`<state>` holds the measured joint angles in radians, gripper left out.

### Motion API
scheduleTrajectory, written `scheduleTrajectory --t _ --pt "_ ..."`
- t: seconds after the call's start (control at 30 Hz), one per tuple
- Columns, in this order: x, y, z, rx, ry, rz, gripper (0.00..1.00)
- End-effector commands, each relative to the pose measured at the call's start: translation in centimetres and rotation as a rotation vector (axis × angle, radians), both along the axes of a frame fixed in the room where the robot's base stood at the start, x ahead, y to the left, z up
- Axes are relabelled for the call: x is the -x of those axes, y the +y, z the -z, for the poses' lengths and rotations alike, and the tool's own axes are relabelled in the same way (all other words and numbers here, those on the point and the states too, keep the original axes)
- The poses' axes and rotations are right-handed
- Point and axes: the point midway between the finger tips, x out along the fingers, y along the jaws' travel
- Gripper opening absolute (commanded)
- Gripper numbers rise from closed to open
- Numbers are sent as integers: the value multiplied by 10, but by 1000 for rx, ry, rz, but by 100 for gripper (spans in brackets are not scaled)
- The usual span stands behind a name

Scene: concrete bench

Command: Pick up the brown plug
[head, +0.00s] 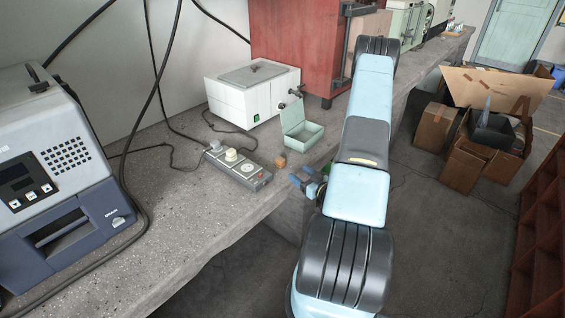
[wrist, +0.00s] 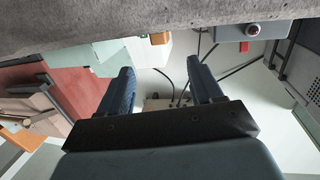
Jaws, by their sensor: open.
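The brown plug (head: 280,162) is a small block on the bench, close to the front edge, between the power strip (head: 245,170) and the open green box (head: 301,136). In the wrist view the plug (wrist: 160,38) shows at the bench edge, beyond my fingertips and level with the gap between them. My gripper (head: 308,182) is just off the bench edge, to the right of and nearer than the plug. The wrist view shows its two blue fingers (wrist: 160,72) apart with nothing between them. My arm hides part of the gripper in the head view.
A white lidded unit (head: 246,105) stands behind the green box, with a red cabinet (head: 290,45) beyond. A grey-blue instrument (head: 55,170) fills the left. Black cables cross the bench (head: 150,235). Cardboard boxes (head: 437,127) stand on the floor at right.

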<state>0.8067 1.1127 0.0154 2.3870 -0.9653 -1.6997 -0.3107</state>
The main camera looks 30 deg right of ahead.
Motion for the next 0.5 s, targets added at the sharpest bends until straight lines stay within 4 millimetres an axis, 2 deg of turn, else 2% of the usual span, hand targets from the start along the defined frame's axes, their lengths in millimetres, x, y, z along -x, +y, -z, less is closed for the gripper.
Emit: scheduleTrajectory --t 0.17,0.5 --pt "-6 2 3 -13 -16 4 65" --pt "-62 10 5 -10 -17 4 65"
